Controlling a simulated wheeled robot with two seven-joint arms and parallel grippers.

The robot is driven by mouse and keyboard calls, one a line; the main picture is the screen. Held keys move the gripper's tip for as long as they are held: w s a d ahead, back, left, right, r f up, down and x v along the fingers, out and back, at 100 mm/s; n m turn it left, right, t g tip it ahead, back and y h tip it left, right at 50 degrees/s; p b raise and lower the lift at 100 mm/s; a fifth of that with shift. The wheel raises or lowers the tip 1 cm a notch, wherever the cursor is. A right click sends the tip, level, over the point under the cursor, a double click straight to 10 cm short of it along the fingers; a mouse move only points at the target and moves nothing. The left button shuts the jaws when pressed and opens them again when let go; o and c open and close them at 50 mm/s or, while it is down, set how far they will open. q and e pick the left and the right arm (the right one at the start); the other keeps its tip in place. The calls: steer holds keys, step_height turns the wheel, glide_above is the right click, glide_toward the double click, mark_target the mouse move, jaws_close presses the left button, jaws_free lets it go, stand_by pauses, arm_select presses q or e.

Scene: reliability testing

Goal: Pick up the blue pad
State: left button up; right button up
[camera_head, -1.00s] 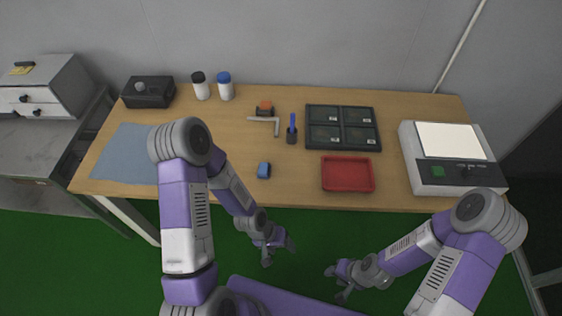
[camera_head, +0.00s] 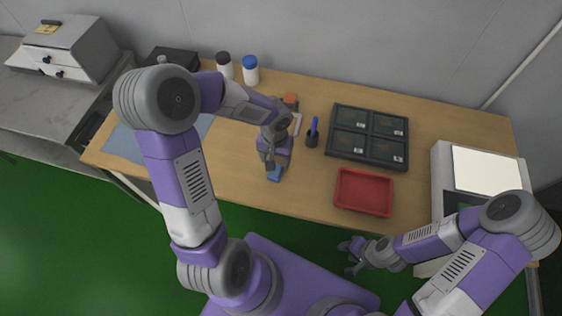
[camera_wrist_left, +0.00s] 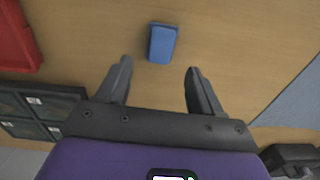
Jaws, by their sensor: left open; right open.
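The blue pad (camera_head: 275,174) is a small block on the wooden table near its front edge. It lies flat in the left wrist view (camera_wrist_left: 162,43), just beyond the fingertips and roughly centred between them. My left gripper (camera_wrist_left: 160,66) is open and empty, with a clear gap to the pad. In the head view the left gripper (camera_head: 268,164) hangs above the pad and partly covers it. My right gripper (camera_head: 349,258) is open and empty in front of the table, over the green floor.
A red tray (camera_head: 364,193) and a dark compartment tray (camera_head: 369,136) lie right of the pad. A blue-grey mat (camera_head: 122,143) lies left. Two bottles (camera_head: 250,71) stand at the back. Bare table surrounds the pad.

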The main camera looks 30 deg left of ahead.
arm_select(q)
steer(key=f+b, duration=0.1)
steer(key=f, duration=0.2)
steer(key=f+b, duration=0.1)
steer(key=f, duration=0.2)
steer(key=shift+s+f, duration=0.2)
steer(key=shift+f, duration=0.2)
steer(key=c, duration=1.1)
